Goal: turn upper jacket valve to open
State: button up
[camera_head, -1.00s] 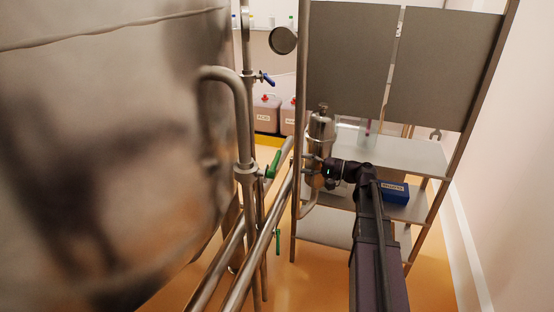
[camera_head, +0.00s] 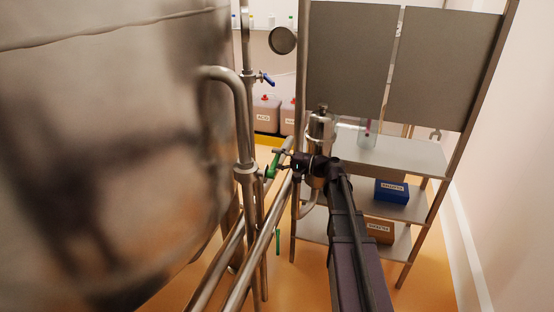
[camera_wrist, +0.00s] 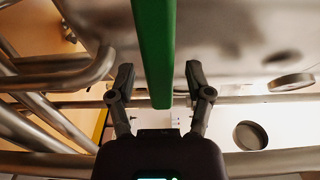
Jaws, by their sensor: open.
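The upper jacket valve has a green lever handle (camera_head: 272,164), set on the steel pipe beside the big tank in the head view. In the wrist view the green handle (camera_wrist: 155,50) is a broad bar running down from the top edge, its end between my fingers. My gripper (camera_head: 283,156) is at the handle, reaching from the right. In the wrist view my gripper (camera_wrist: 160,80) is open, with one finger on each side of the handle and a visible gap on both sides. The valve body is not clear in the wrist view.
The large steel tank (camera_head: 110,150) fills the left. A lower green handle (camera_head: 278,242) and a blue handle (camera_head: 267,79) are on nearby pipes. A steel filter housing (camera_head: 320,130) stands close behind my wrist. A shelf rack (camera_head: 400,155) with a blue box (camera_head: 391,191) is at right.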

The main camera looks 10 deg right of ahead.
grip_shut()
